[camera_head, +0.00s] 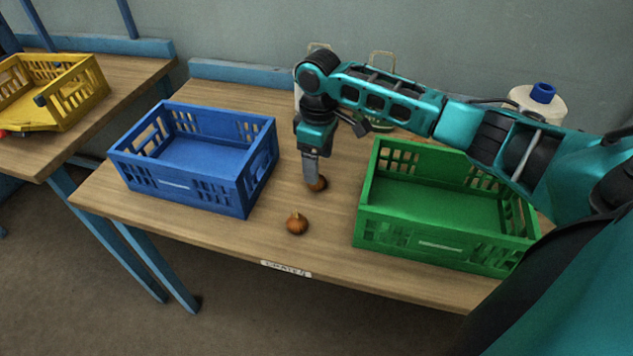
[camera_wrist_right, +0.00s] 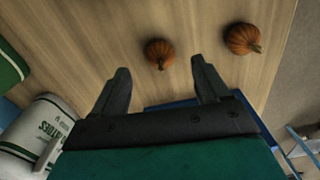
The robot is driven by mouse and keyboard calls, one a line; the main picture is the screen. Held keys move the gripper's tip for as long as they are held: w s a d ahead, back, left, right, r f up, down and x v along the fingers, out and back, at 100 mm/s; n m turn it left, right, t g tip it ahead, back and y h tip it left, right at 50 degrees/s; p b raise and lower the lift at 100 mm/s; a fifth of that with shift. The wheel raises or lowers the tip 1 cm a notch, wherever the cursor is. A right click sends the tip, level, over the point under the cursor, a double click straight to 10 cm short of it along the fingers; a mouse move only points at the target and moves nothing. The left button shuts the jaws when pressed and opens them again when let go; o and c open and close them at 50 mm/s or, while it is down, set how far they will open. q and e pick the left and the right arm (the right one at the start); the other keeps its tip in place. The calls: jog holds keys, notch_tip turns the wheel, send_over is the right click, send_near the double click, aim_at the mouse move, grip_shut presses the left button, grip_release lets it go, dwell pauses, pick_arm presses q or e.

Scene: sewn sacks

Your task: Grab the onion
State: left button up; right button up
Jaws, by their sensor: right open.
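One brown onion (camera_head: 320,184) stands on the wooden table between the blue and green crates, partly hidden behind my right gripper (camera_head: 311,178) in the head view. In the right wrist view this onion (camera_wrist_right: 159,53) lies just beyond the gap between the fingertips of my right gripper (camera_wrist_right: 161,66). The fingers are apart and hold nothing. A second onion (camera_head: 297,223) sits closer to the table's front edge; it also shows in the right wrist view (camera_wrist_right: 242,39), to the right of the first. My left gripper is out of view.
A blue crate (camera_head: 190,188) stands left of the onions and a green crate (camera_head: 440,240) right of them; both look empty. A white container with a blue cap (camera_head: 540,98) stands behind. A yellow crate (camera_head: 55,92) is on another table at left.

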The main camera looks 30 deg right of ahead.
aim_at(321, 183)
notch_tip(321, 183, down, 4)
jog(key=shift+w+a+f+b, duration=0.1)
jog(key=shift+w+f+b, duration=0.05)
jog(key=shift+f+b, duration=0.15)
jog(key=shift+f, duration=0.35)
jog(key=shift+c, duration=0.6)
jog(key=c, duration=1)
jog(key=shift+r, duration=0.15)
